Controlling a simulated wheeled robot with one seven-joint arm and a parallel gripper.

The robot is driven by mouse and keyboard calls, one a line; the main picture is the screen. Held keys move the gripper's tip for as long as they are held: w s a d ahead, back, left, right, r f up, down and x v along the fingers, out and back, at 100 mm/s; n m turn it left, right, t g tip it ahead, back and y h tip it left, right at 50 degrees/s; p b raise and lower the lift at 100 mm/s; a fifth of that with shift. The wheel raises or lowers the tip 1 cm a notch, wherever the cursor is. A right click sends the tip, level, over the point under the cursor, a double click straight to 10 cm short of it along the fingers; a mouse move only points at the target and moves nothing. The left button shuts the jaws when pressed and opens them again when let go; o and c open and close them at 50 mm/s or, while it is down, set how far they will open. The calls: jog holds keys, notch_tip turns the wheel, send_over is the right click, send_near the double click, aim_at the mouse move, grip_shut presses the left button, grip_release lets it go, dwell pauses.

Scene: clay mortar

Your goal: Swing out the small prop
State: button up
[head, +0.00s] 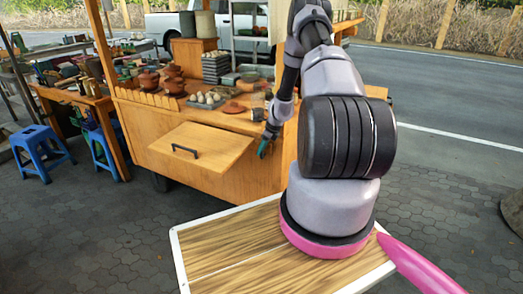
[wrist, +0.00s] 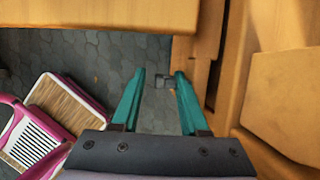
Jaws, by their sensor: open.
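My gripper (head: 265,147) is at the cart's front, just right of the wooden flap with a dark handle (head: 190,151). In the wrist view its two teal fingers (wrist: 156,80) are apart, with nothing clearly held between them. A narrow upright wooden piece (wrist: 209,42) stands against the cart's front, just right of the right fingertip; it may be the small prop, but I cannot be sure. A small dark grey piece (wrist: 166,81) shows beyond and between the fingertips. The prop cannot be made out in the head view.
The flap (head: 222,142) juts from the wooden cart (head: 245,178), and a wooden panel edge (wrist: 100,14) crosses the top of the wrist view. Pots (head: 174,84) and bowls crowd the counter. Blue stools (head: 40,147) stand left. The paving (head: 120,225) in front is open.

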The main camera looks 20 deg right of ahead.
jog(key=shift+w+a+f, duration=0.1)
jog(key=shift+f, duration=0.15)
grip_shut()
dwell(1.4)
